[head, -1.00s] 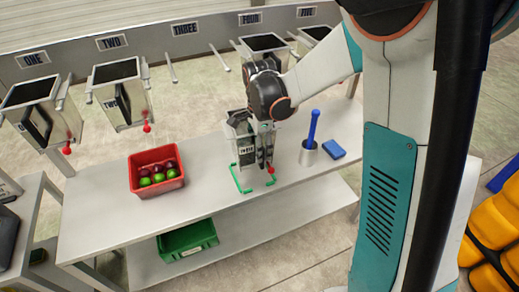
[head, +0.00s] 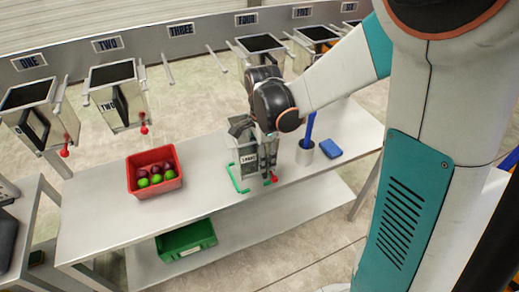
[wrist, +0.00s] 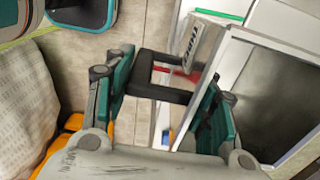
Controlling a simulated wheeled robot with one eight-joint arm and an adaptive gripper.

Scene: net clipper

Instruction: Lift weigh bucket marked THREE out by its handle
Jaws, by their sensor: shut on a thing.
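The weigh bucket marked THREE (head: 248,158) is a grey metal box with a dark label and a red knob at its lower right. In the head view it is upright at the green corner marks (head: 238,182) on the bench; I cannot tell whether its base touches. My gripper (wrist: 168,100) is shut on the bucket's black handle (wrist: 160,75), which lies between the teal fingers in the wrist view. The bucket's open top (wrist: 285,100) shows at the right there. My wrist hides part of the bucket in the head view.
A green crate (head: 170,250) sits on the lower shelf. Beneath the THREE sign (head: 181,30) only bare rods show.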

